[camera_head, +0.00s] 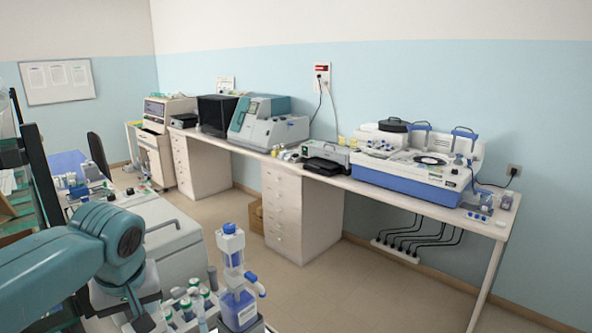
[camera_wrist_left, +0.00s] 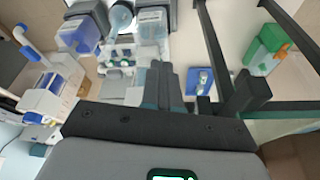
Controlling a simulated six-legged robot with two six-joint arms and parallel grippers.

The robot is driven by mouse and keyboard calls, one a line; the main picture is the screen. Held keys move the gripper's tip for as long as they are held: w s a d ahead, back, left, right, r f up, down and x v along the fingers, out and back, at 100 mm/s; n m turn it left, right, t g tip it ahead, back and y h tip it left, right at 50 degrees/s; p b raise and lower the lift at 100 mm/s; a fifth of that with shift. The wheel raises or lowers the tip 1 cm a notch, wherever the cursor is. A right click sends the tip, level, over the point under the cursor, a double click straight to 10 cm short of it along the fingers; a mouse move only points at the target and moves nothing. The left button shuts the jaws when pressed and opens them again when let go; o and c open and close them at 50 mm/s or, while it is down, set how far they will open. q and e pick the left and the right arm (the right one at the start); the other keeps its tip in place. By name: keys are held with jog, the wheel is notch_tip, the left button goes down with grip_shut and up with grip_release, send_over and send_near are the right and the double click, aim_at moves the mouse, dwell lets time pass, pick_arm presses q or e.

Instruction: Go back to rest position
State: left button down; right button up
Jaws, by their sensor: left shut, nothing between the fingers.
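My left arm, teal and bent, comes in from the left in the head view, over the near bench. My left gripper (camera_wrist_left: 165,84) shows in the left wrist view, with its dark fingers shut together and nothing between them. It points over a bench with bottles and small labware, apart from them as far as I can see. In the head view the gripper end is low in the picture and hard to make out. My right gripper is in neither view.
Close to my left arm stand a blue-capped wash bottle (camera_head: 238,308) and several capped tubes (camera_head: 190,300). The wrist view shows a blue bottle (camera_wrist_left: 80,36), a clear bottle (camera_wrist_left: 153,24) and a green bottle (camera_wrist_left: 262,52). A long wall bench carries lab machines.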

pick_arm(q)
jog(key=d+f+m+h+b, duration=0.1)
jog(key=d+f, duration=0.3)
jog(key=f, duration=0.5)
jog(key=d+f+m+g+h+b, duration=0.1)
jog(key=d+f+m+h, duration=0.15)
jog(key=f, duration=0.65)
jog(key=d+f+m+h+b, duration=0.1)
jog(key=d+f, duration=0.3)
jog(key=f, duration=0.5)
jog(key=s+d+f+h+b, duration=0.1)
jog(key=s+d+f, duration=0.2)
jog(key=s+f, duration=0.6)
jog(key=s+d+f+g+b, duration=0.1)
jog(key=s+d+f, duration=0.3)
jog(key=s+f, duration=0.5)
notch_tip(320, 180, down, 4)
jog(key=shift+s+d+r+m+h, duration=0.2)
jog(key=shift+s+d+m+h, duration=0.05)
jog(key=shift+s+m+h, duration=0.1)
jog(key=shift+w, duration=0.15)
